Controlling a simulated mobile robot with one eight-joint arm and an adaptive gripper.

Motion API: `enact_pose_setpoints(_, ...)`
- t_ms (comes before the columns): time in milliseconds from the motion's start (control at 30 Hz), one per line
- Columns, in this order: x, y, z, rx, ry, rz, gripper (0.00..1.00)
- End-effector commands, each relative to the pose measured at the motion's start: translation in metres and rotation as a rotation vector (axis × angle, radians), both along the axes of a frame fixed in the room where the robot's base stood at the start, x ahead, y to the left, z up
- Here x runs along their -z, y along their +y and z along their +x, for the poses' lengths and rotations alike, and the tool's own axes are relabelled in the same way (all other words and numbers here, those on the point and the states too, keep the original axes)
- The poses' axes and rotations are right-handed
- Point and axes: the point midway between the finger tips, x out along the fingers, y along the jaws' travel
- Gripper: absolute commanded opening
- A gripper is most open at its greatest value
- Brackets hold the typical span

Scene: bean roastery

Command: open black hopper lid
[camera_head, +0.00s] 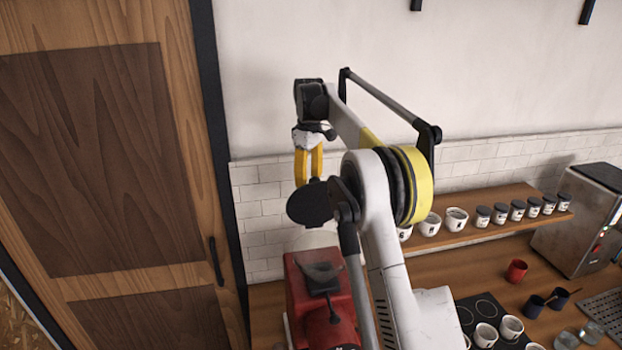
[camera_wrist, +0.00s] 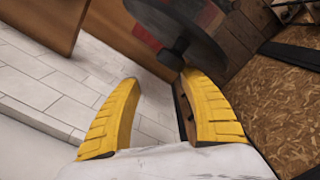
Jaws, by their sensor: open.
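The black hopper lid (camera_head: 308,204) is a round dark disc above the red roaster (camera_head: 308,293) in the head view. I cannot tell whether the lid sits flat on the hopper or is tilted. In the wrist view the lid (camera_wrist: 203,22) is at the top right, with a short dark knob (camera_wrist: 172,58) pointing towards my fingers. My gripper (camera_head: 309,180) has its yellow fingers apart and empty, just above the lid's far side. In the wrist view the fingertips (camera_wrist: 160,80) lie close to the knob, apparently not around it.
A wooden door (camera_head: 100,160) stands at the left. A shelf (camera_head: 480,225) with mugs and jars runs along the tiled wall. The counter at the right carries a red cup (camera_head: 516,271), several white mugs and a metal machine (camera_head: 580,225).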

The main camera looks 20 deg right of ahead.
Motion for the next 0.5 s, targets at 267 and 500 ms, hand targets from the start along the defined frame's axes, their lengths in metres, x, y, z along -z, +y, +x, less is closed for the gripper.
enact_pose_setpoints(267,-0.029,0.002,0.001,0.000,0.001,-0.002,0.52)
enact_pose_setpoints(500,-0.061,0.005,0.005,-0.002,0.002,-0.002,0.52)
